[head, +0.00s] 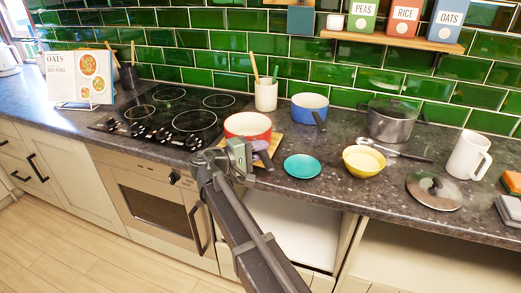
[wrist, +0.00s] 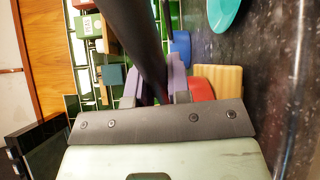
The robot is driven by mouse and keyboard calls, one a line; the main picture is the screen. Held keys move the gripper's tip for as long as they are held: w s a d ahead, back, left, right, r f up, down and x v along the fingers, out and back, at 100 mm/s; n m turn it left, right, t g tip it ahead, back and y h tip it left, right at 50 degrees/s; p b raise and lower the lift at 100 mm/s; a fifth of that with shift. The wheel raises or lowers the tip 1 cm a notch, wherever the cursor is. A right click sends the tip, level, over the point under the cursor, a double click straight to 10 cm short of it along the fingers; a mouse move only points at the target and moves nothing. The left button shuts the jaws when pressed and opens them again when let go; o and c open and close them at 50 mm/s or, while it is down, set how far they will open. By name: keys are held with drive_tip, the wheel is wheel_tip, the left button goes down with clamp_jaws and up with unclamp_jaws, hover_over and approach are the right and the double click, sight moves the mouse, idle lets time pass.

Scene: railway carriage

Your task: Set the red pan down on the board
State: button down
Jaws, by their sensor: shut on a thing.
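The red pan (head: 248,126) is at the right of the hob in the head view, upright, with a pale inside. It overlaps the wooden board (head: 276,142); I cannot tell whether it touches the board or hangs just above it. My gripper (head: 260,148), with purple fingers, is at the front right of the pan. In the wrist view the fingers of my gripper (wrist: 160,90) are shut on the pan's dark handle. Part of the red pan (wrist: 201,89) shows beside the board (wrist: 222,82) there. Much of the board is hidden by the pan and gripper.
A utensil crock (head: 266,97) and a blue pan (head: 310,107) stand behind the board. A teal plate (head: 302,166) and a yellow bowl (head: 363,160) are to its right. A grey pot (head: 391,122) stands farther right. The black hob (head: 175,112) is at left.

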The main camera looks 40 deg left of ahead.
drive_tip(key=shift+f, duration=0.1)
drive_tip(key=c, duration=1)
unclamp_jaws()
drive_tip(key=shift+c, duration=0.4)
drive_tip(key=c, duration=0.3)
drive_tip(key=shift+v, duration=2.5)
